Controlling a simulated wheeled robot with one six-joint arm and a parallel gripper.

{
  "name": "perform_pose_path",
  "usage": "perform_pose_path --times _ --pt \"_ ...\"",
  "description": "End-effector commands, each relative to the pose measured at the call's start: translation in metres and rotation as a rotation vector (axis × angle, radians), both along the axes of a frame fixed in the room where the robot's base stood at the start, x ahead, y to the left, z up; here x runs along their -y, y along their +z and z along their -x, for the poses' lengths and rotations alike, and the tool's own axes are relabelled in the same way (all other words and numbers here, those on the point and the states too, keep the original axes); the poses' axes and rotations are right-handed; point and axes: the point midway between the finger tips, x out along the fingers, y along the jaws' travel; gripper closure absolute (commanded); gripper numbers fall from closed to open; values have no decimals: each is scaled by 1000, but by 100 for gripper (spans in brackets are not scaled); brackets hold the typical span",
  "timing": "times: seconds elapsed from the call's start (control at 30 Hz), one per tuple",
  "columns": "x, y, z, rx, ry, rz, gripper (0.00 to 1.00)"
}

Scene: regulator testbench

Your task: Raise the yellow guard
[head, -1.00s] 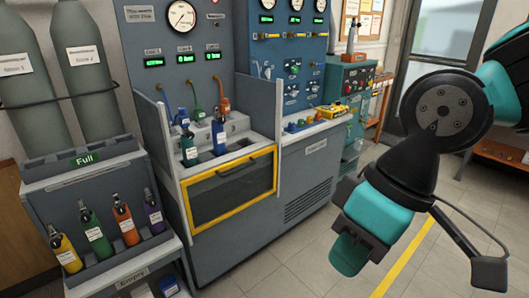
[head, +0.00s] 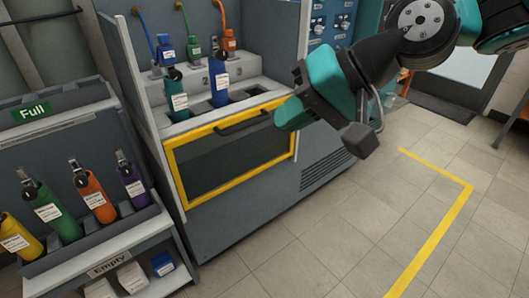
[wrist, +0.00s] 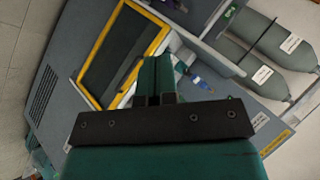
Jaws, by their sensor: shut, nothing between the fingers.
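The yellow guard (head: 182,195) is a yellow-framed dark panel with a dark handle (head: 243,122) along its top edge. It hangs low on the front of the grey testbench, below the bottle slots. In the wrist view the guard (wrist: 83,80) shows turned on its side, at the upper left. My gripper (head: 283,118) is in front of the guard's upper right corner in the head view, hiding part of it. In the wrist view my gripper's teal fingers (wrist: 155,72) are together, with nothing seen between them. I cannot tell how far they are from the frame.
A teal bottle (head: 176,100) and a blue bottle (head: 219,88) stand in the bench slots behind the guard. At left, a rack marked Full (head: 30,113) holds several bottles above an Empty shelf (head: 110,266).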

Motion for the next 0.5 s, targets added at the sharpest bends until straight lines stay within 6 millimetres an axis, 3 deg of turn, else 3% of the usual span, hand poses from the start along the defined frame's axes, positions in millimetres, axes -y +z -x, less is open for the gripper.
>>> perform_pose_path --times 0.03,0.3,0.5 --pt "-9 -40 -18 -24 -54 -75 100" --pt "-44 -113 -108 -218 -324 -560 100" --pt "-46 -174 -169 -435 -467 -947 100"
